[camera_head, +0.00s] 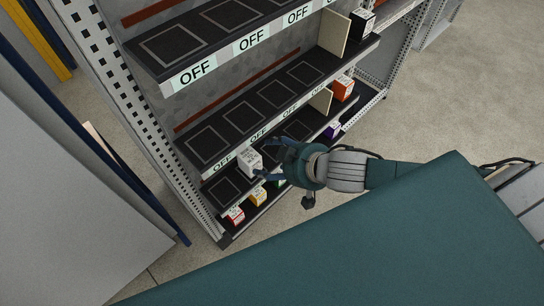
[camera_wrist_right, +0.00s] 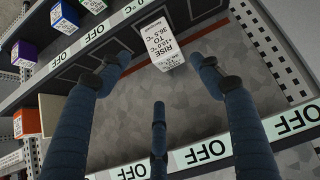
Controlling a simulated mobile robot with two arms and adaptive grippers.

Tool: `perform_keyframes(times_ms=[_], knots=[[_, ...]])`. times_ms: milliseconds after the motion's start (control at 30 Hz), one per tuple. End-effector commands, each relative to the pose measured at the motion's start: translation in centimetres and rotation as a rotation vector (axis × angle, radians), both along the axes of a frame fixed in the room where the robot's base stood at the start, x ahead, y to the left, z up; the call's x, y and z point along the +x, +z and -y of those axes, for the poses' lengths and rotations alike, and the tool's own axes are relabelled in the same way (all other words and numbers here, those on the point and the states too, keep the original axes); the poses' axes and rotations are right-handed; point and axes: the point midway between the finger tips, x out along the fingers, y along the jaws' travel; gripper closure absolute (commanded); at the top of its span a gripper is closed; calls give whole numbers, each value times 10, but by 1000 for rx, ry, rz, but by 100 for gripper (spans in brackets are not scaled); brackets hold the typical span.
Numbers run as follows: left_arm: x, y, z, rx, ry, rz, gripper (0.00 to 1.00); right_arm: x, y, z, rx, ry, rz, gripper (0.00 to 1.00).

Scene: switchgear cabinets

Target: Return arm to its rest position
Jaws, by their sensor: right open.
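My right gripper (camera_head: 272,158) reaches in from the right in the head view, in front of the lower part of the shelf rack. Its fingers are spread and hold nothing. A white box (camera_head: 250,161) with printed text is just left of the fingertips, at the lower shelf with dark square pads. In the right wrist view the right gripper's fingers (camera_wrist_right: 160,72) stand apart. The white box (camera_wrist_right: 163,45) shows beyond them with clear space around it. My left gripper is not in view.
The rack has shelves with "OFF" labels (camera_head: 251,41). An orange box (camera_head: 342,88) and a black box (camera_head: 361,22) stand to the right. Red and yellow boxes (camera_head: 257,197) sit on the bottom shelf. A grey panel (camera_head: 60,200) is at left. Open floor (camera_head: 450,100) lies right.

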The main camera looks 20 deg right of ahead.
Motion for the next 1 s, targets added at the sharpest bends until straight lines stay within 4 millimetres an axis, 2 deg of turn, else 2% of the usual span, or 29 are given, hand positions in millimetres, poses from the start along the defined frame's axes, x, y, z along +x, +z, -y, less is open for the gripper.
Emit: perform_keyframes(times_ms=[267,467,600,867,1000], knots=[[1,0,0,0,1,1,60,0,0,-1,1,1,0,35],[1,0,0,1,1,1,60,-9,1,-21,-2,-11,-9,35],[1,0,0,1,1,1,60,-30,-2,-26,-38,-61,-64,35],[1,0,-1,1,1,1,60,-86,-24,1,-114,-149,-245,35],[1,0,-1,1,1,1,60,-122,-36,14,-137,-180,-354,35]])
